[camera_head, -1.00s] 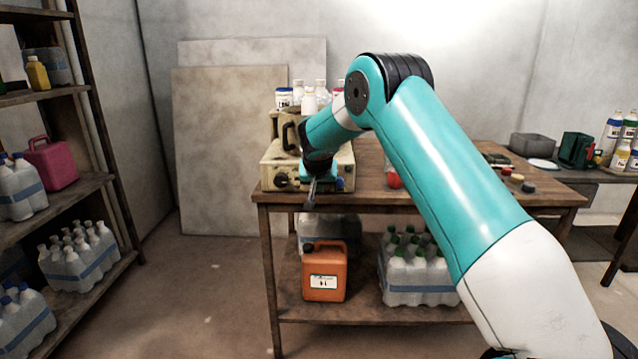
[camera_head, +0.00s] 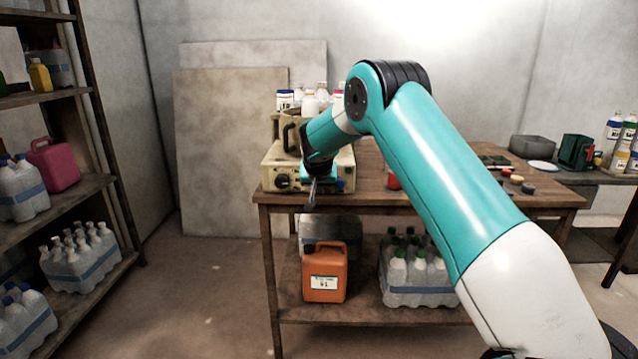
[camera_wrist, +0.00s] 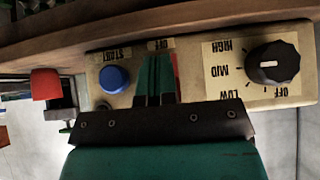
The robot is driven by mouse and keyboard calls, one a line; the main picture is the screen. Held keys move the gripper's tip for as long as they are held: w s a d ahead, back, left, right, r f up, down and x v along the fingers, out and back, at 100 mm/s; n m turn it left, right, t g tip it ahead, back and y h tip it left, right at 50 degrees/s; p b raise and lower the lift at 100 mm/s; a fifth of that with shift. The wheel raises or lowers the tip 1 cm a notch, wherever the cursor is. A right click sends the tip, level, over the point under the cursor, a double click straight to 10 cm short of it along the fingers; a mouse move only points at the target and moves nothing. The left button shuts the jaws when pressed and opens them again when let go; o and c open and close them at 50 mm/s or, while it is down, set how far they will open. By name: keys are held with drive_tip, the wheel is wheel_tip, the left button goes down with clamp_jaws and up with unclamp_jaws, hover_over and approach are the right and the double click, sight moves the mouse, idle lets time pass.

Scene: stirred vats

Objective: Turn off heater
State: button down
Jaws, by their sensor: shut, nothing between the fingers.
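The heater (camera_head: 274,167) is a cream box at the left end of the wooden table. Its front panel fills the wrist view upside down. A black knob (camera_wrist: 273,63) has HIGH, MID, LOW and OFF labels around it; its white mark seems to face the MID side. A blue button (camera_wrist: 114,79) is labelled START. A red button (camera_wrist: 175,66) under an OFF label is mostly hidden behind my fingers. My gripper (camera_wrist: 158,58) is shut and empty, with its fingertips in front of the red button. I cannot tell whether they touch it. My gripper also shows in the head view (camera_head: 311,205).
A pot (camera_head: 289,137) stands on the heater, with several bottles (camera_head: 310,103) behind. An orange canister (camera_head: 325,272) and a bottle pack (camera_head: 415,280) sit on the table's lower shelf. A bottle rack (camera_head: 105,180) stands at left. The floor between is clear.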

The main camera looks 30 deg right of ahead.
drive_tip(key=s+a+r+b, duration=0.1)
drive_tip(key=s+a+r, duration=0.4)
drive_tip(key=s, duration=0.5)
drive_tip(key=shift+s+a, duration=0.35)
drive_tip(key=shift+a, duration=0.8)
